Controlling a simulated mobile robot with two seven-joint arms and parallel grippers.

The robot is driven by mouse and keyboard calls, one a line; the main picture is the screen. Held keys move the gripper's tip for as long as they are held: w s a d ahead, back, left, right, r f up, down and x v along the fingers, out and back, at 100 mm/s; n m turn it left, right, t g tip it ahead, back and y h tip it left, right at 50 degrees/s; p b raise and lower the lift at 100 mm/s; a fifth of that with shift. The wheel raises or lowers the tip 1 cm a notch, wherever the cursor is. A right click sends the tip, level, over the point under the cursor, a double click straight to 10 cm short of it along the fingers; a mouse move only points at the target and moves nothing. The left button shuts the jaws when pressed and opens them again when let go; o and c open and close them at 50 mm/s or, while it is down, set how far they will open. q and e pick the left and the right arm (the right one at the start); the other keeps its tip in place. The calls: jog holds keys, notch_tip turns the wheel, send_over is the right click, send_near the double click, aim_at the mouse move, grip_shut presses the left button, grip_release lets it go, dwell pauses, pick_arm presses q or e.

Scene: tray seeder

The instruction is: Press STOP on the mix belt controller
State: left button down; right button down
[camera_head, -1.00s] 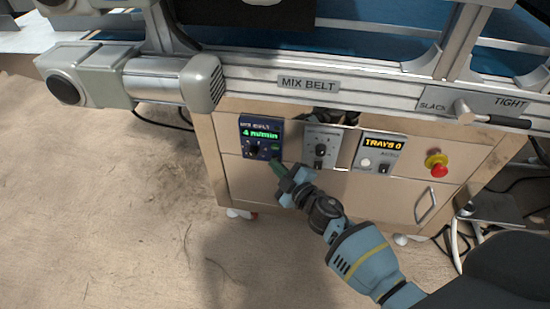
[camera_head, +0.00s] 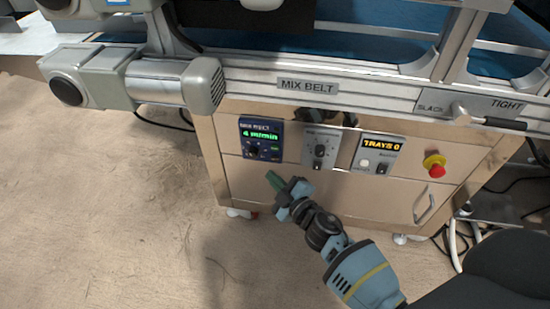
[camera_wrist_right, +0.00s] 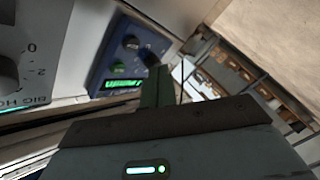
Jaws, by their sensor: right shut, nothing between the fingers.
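The mix belt controller (camera_head: 261,139) is a dark blue panel on the front of the beige cabinet. Its green display reads "4 m/min", with a dark knob and small buttons below. My right gripper (camera_head: 275,180) is shut and empty, its green fingertips below and slightly right of the controller, apart from it in the head view. In the right wrist view the controller (camera_wrist_right: 118,60) appears turned over beyond the gripper (camera_wrist_right: 155,75), whose fingers overlap its edge and hide part of it. The STOP lettering is too small to read. My left gripper is not in view.
Right of the controller are a grey dial panel (camera_head: 320,148), a "TRAYS 0" counter (camera_head: 378,153) and a red emergency button (camera_head: 436,168). The conveyor rail (camera_head: 350,95) with its MIX BELT label runs above. Sandy floor lies open to the left.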

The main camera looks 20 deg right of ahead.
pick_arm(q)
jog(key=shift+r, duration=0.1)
pick_arm(e)
jog(key=shift+s+a, duration=0.6)
jog(key=shift+s, duration=0.3)
